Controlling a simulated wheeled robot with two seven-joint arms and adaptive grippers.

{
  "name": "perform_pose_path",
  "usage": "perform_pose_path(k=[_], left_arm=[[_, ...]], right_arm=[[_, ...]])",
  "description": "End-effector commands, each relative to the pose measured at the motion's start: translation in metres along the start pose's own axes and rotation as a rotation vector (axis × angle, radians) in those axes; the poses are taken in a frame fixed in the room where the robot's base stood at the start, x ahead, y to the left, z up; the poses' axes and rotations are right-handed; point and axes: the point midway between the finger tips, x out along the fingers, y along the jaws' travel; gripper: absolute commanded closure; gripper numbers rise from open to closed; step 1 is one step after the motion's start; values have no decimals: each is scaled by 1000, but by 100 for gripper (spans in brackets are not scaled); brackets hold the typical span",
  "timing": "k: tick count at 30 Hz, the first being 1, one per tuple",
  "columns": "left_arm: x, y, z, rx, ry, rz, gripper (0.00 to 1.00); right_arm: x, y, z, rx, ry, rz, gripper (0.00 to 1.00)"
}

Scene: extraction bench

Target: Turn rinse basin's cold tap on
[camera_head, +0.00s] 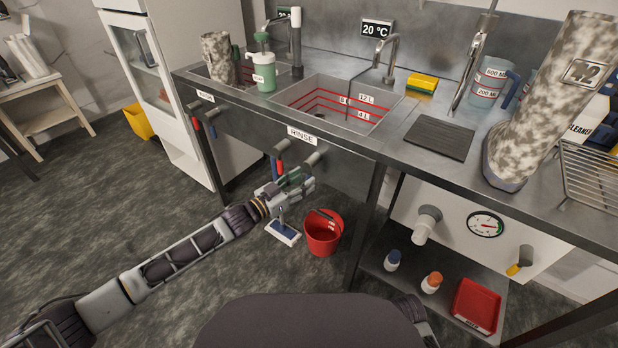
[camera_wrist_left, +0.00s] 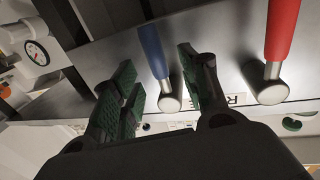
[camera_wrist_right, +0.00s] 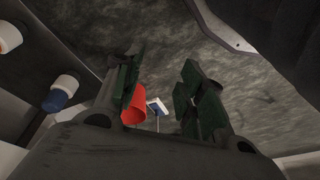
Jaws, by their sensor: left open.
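The rinse basin (camera_head: 335,93) is the sink under the 20 °C display, with a RINSE label (camera_head: 302,135) on its front. Below the label are two lever taps. The cold tap's blue lever (camera_wrist_left: 152,48) and the hot tap's red lever (camera_wrist_left: 283,30) show in the left wrist view. My left gripper (camera_head: 293,184) is open at the bench front, its fingers (camera_wrist_left: 156,64) apart on either side of the blue lever. I cannot tell whether they touch it. In the head view the gripper partly hides the taps. My right gripper (camera_wrist_right: 162,78) is open and empty.
A bench leg (camera_head: 364,228) stands to the right. A lower shelf (camera_head: 400,288) holds bottles and a red tray (camera_head: 476,306).

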Motion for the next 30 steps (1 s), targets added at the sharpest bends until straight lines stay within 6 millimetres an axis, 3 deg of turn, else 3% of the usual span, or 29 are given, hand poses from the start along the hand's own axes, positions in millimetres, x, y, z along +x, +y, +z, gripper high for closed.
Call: perform_pose_path(k=[12,24,30], left_arm=[[32,0,0,0,0,-1,56],[35,0,0,0,0,0,56],[34,0,0,0,0,0,82]], right_arm=[[-9,-2,-5,-2,20,-4,60],[-11,-2,-6,-3,25,-4,60],[-10,-2,-6,-3,23,-4,60]])
